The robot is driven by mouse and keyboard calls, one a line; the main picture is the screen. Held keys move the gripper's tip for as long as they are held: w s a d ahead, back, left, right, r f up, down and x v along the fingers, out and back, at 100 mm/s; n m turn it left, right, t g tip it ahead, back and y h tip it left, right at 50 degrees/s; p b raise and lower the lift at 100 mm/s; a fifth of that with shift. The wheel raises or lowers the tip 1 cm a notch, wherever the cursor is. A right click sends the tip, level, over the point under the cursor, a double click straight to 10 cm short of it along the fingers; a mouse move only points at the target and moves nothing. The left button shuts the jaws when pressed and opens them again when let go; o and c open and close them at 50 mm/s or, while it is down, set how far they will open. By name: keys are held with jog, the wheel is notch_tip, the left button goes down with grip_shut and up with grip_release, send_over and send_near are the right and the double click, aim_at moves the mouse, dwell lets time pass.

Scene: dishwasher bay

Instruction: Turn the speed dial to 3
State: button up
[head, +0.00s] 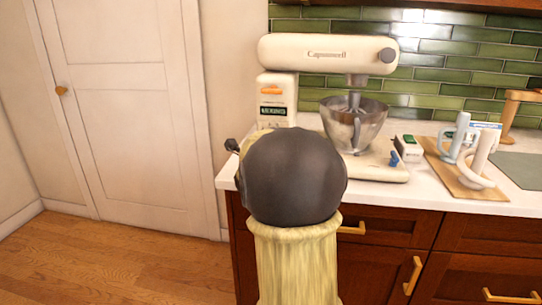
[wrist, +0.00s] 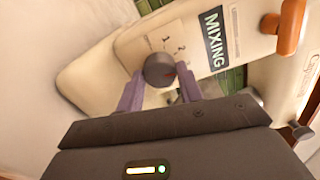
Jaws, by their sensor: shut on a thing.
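A cream stand mixer (head: 330,52) with a metal bowl (head: 352,122) stands on the counter. Its side shows in the wrist view with a green MIXING label (wrist: 215,40). The dark round speed dial (wrist: 158,69) sits beside printed numbers, of which 1 and 2 are readable. A small reddish mark shows on the dial's right side; the exact setting is unclear. My gripper (wrist: 160,78) is shut on the dial, with one purple finger at each side.
An orange lever (wrist: 290,27) sticks out of the mixer near the label. Right of the mixer, a wooden board (head: 463,176) holds light mugs (head: 482,160), with a small green and white box (head: 408,148) beside it. A white door (head: 125,110) and open floor are at left.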

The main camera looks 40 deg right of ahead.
jog(key=shift+f+m+b, duration=0.2)
jog(key=shift+m+b, duration=0.4)
jog(key=shift+b, duration=0.05)
jog(key=shift+r, duration=0.1)
jog(key=o, duration=1)
jog(key=shift+s+a, duration=0.2)
jog(key=shift+a, duration=0.1)
jog(key=p+v, duration=0.1)
jog(key=v, duration=1.5)
jog(key=shift+s+a, duration=0.25)
